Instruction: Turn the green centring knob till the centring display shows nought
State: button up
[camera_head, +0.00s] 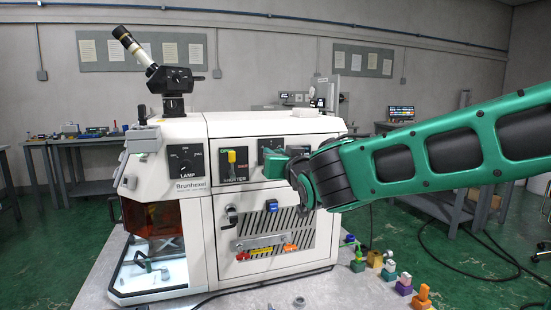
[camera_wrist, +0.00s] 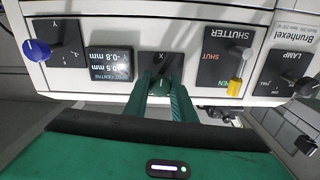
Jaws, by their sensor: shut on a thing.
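My gripper (camera_wrist: 161,86) is at the small black panel marked X (camera_wrist: 161,60) in the wrist view, its two green fingers closed around the knob there. The knob is mostly hidden between the fingers, so its green is hard to tell from theirs. The centring display (camera_wrist: 109,63), upside down beside it, reads about 0.5 mm for X and -0.8 mm for Y; the X sign is unclear. A blue knob (camera_wrist: 36,49) sits on the panel marked Y. In the head view my gripper (camera_head: 274,165) is against the machine's upper front, hiding the knob.
The white Brunhexel machine (camera_head: 265,130) carries a yellow shutter switch (camera_head: 231,156) and a lamp knob (camera_head: 185,165) close by. A vented door (camera_head: 275,232) lies below. Several coloured knobbed blocks (camera_head: 388,269) stand on the table at the right.

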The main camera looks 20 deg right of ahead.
jog(key=shift+d+f+m, duration=0.1)
jog(key=shift+m, duration=1.35)
jog(key=shift+d+m, duration=0.1)
jog(key=shift+m, duration=1.35)
jog(key=o, duration=1)
jog(key=shift+c, duration=0.2)
jog(key=shift+o, duration=0.3)
jog(key=shift+a, duration=0.1)
jog(key=s, duration=1)
jog(key=shift+s, duration=0.35)
jog(key=shift+f, duration=0.1)
